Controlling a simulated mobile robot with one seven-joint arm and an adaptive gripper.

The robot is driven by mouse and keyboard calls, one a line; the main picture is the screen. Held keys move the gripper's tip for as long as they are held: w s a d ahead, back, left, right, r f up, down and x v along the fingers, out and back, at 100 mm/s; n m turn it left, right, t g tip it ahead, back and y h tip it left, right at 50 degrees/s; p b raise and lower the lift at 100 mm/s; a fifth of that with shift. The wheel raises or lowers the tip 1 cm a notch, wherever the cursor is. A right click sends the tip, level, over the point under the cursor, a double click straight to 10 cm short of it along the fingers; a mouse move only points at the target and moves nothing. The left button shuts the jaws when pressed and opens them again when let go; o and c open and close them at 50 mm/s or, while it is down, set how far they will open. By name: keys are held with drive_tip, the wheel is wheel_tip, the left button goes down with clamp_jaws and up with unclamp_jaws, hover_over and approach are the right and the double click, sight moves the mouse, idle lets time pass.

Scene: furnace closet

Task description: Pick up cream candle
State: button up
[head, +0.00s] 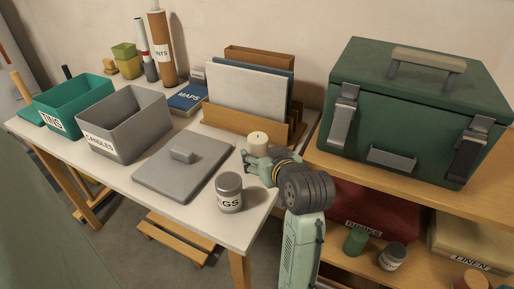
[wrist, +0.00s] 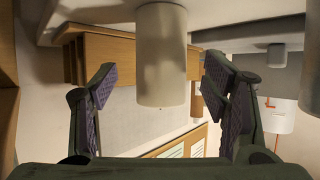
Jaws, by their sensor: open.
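The cream candle (head: 258,141) stands upright on the white table, near its right end and in front of the wooden file rack. My gripper (head: 257,163) is low over the table at the candle, on its near side, and partly covers its lower part. In the wrist view, which looks upside down, the candle (wrist: 162,55) appears large and between the two open fingers of my gripper (wrist: 160,74). A gap shows on each side of it, and neither finger appears to touch it.
A grey jar (head: 229,192) stands left of my wrist, near a grey lid (head: 182,168). The file rack (head: 237,122) is close behind the candle. A green toolbox (head: 415,110) sits on the wooden shelf at right. Grey (head: 127,131) and teal (head: 75,99) bins stand left.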

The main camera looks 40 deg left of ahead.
sight(261, 151)
drive_tip(key=x, duration=0.3)
drive_tip(key=p+x, duration=0.1)
drive_tip(key=shift+w+a+r, duration=0.1)
drive_tip(key=shift+a+r, duration=0.05)
drive_tip(key=shift+a, duration=0.2)
drive_tip(key=c, duration=1.4)
drive_tip(key=shift+r, duration=0.1)
